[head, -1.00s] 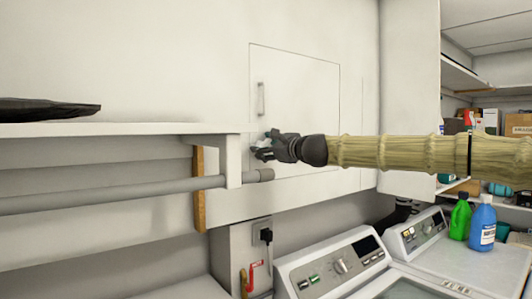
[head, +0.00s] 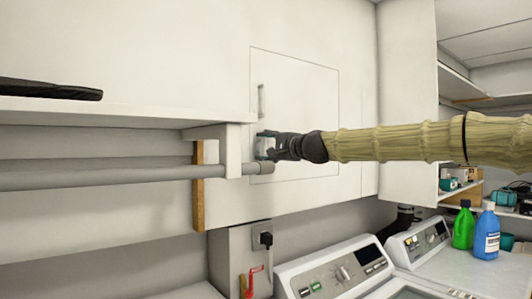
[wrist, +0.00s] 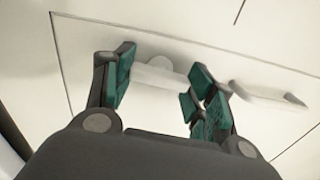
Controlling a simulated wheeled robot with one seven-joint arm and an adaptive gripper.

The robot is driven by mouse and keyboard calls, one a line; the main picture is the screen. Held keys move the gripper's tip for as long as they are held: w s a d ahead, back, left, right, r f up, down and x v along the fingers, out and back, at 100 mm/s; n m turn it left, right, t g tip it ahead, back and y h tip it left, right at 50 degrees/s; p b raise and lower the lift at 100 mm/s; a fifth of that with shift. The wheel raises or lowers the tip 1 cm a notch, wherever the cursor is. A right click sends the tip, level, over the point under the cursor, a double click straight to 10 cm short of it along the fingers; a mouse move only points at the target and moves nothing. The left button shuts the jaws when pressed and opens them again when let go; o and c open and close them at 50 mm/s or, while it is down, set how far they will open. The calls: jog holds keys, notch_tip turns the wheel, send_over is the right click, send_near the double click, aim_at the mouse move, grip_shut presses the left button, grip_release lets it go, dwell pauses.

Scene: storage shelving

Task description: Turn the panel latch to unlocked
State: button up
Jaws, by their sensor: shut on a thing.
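The panel (head: 310,100) is a flat pale square door set in the white wall. Its latch (wrist: 158,80) is a pale bar in front of a small round disc, near the panel's lower left in the head view. My gripper (head: 263,145) is at that corner, and its dark fingers largely hide the latch there. In the wrist view my gripper (wrist: 162,77) has its teal pads on either side of the latch bar, shut on it. The latch's exact angle is hard to tell. A slim upright handle (head: 261,100) is above the gripper; it also shows at right in the wrist view (wrist: 270,95).
A white shelf (head: 120,118) with a grey pipe (head: 100,178) below it ends just left of my gripper. Two machines (head: 335,265) stand below, with a green bottle (head: 463,226) and a blue bottle (head: 487,232) at right. Shelving fills the far right.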

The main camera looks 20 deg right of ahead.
jog(key=shift+n, duration=0.6)
jog(key=o, duration=1)
jog(key=shift+w, duration=0.1)
jog(key=shift+v, duration=6.1)
